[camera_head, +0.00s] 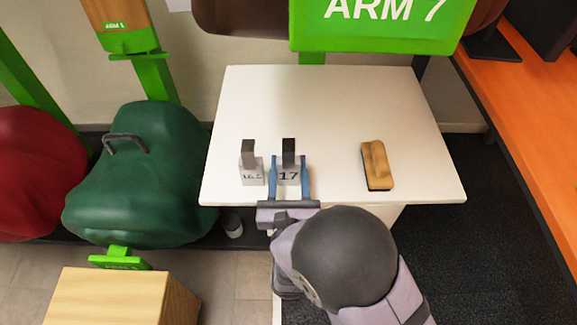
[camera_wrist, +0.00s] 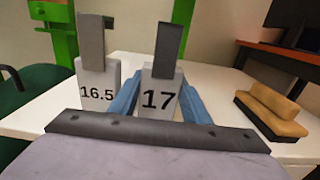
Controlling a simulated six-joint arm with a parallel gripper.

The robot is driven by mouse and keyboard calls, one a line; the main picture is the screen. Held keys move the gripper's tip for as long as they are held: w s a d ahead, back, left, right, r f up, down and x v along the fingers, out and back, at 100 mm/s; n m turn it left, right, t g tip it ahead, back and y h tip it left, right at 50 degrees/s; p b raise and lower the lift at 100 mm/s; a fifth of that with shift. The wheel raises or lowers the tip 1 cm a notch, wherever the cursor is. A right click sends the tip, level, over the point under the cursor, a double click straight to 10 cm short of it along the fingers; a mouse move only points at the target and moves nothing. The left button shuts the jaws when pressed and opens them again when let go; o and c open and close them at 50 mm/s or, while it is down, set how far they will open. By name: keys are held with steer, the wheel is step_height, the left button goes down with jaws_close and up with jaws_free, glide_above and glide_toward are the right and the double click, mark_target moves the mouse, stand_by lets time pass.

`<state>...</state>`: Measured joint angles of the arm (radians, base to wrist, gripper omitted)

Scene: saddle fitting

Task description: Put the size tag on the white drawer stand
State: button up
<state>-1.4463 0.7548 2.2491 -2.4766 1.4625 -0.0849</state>
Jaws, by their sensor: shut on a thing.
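Two size tags, light grey blocks with dark grey upright tabs, stand on the white table top of the drawer stand (camera_head: 330,100). The tag marked 17 (camera_head: 288,175) is upright between the blue fingers of my gripper (camera_head: 290,177), which is shut on it. It also shows in the wrist view (camera_wrist: 160,98), with a finger on each side. The tag marked 16.5 (camera_head: 251,173) stands just to its left, outside the fingers; the wrist view shows it too (camera_wrist: 98,95). I cannot tell whether the held tag's base touches the white top.
A wooden brush (camera_head: 376,165) lies on the white top to the right. A green saddle (camera_head: 140,180) is on the left, with a green ARM 7 sign (camera_head: 385,22) behind. An orange bench (camera_head: 530,110) is at the right. The back of the white top is clear.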

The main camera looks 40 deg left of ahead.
steer(key=shift+f, duration=0.2)
steer(key=o, duration=1.1)
steer(key=shift+r, duration=0.1)
steer(key=shift+r, duration=0.2)
steer(key=shift+p+v, duration=0.35)
steer(key=shift+v, duration=5.65)
